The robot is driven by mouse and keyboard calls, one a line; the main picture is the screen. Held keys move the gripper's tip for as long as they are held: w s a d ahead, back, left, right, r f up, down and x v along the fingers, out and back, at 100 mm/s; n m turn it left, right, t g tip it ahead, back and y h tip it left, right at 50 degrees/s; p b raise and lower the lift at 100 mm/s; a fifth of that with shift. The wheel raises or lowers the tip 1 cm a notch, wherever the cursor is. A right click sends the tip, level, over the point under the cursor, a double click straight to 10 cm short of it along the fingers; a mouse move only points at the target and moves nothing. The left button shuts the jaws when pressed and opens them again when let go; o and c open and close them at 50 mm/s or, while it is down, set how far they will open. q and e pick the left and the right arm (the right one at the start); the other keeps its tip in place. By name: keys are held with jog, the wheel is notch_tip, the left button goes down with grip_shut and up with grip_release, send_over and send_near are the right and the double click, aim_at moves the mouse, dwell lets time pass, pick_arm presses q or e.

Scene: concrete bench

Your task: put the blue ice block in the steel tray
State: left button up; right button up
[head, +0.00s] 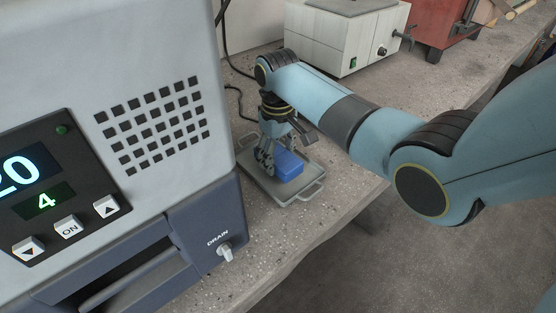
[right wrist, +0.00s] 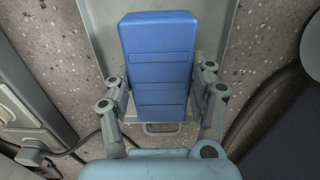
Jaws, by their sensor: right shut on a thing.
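The blue ice block (head: 288,165) is in the head view, over the steel tray (head: 268,191) on the bench. The tray is shallow and grey with a handle at each end. My right gripper (head: 268,156) reaches down from above at the block's left side. In the right wrist view, the blue ice block (right wrist: 158,65) sits between the fingers of my right gripper (right wrist: 160,92), shut on it. The steel tray (right wrist: 101,20) lies behind the block. Whether the block touches the tray floor is hard to tell. My left gripper is not in view.
A large grey machine (head: 150,110) with a lit display and DRAIN tap stands close left of the tray. A white box unit (head: 345,42) stands behind, with a red case (head: 440,28) further right. The bench front edge lies just right of the tray.

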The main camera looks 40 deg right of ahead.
aim_at(278, 154)
jog(key=shift+f, duration=0.5)
jog(key=o, duration=1.3)
jog(key=shift+f, duration=0.1)
notch_tip(278, 154, up, 12)
jog(key=shift+r+p, duration=0.15)
jog(key=shift+p, duration=1.1)
